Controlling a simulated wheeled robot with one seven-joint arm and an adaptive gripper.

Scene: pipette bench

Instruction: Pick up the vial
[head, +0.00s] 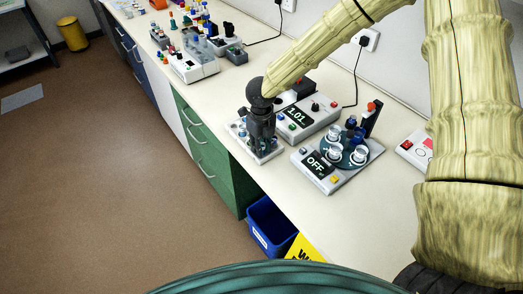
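My gripper (263,142) points down over a small white rack or tray (273,155) near the front edge of the bench. Its dark body hides most of what stands there. Small blue bits show beside it on the left, too small to name for sure. I cannot make out a vial for certain at the gripper, nor whether the fingers are open or closed on anything.
Right of my gripper stand a device reading 1.01 (313,118) and a device reading OFF (318,166) with white-topped containers on a round blue-green plate. More equipment (193,65) stands farther back. A blue bin (268,225) is on the floor below the bench (200,108).

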